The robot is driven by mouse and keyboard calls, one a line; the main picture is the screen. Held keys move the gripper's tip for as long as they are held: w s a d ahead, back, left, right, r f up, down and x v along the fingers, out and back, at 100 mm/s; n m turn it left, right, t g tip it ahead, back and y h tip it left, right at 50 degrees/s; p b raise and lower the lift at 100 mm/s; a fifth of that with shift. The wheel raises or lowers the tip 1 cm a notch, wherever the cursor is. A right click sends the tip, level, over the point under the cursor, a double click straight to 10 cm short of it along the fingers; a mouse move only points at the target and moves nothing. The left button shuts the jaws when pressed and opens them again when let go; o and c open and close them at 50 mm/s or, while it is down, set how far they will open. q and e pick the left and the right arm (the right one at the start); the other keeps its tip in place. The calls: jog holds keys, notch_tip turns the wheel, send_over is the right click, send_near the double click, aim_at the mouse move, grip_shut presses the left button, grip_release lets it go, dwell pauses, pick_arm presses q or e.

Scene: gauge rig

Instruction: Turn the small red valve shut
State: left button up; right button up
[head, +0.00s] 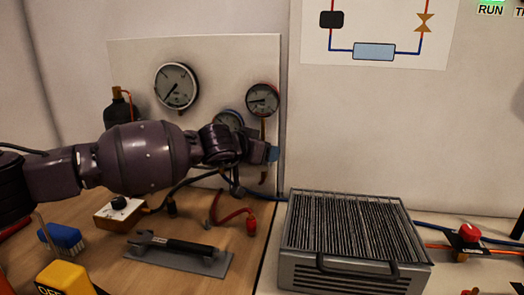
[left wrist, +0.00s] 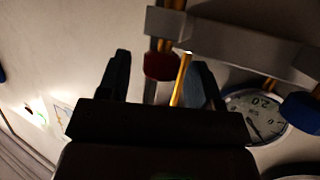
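A small dark red valve knob (left wrist: 163,66) shows in the left wrist view, beneath a metal bar with brass pipes. My left gripper (left wrist: 162,60) is open, with one finger to each side of the knob in the picture. I cannot tell whether either finger touches it. In the head view my left gripper (head: 255,151) is at the panel below the small right gauge (head: 262,98), and it and the arm hide the knob. My right gripper is in neither view.
A blue knob (left wrist: 301,112) and a gauge (left wrist: 257,115) are close to the gripper. On the bench are a wrench (head: 172,246), a black-knobbed box (head: 121,210) and a grey finned unit (head: 350,240). Another red knob (head: 469,233) is at the far right.

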pick_arm(q)
jog(key=shift+r, duration=0.1)
jog(key=shift+s+a+r, duration=0.15)
jog(key=shift+s+a, duration=0.05)
jog(key=p+v, duration=0.3)
jog(key=v, duration=0.7)
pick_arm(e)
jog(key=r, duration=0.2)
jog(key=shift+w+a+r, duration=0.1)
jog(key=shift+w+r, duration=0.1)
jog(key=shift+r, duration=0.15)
pick_arm(q)
jog(key=shift+s, duration=0.1)
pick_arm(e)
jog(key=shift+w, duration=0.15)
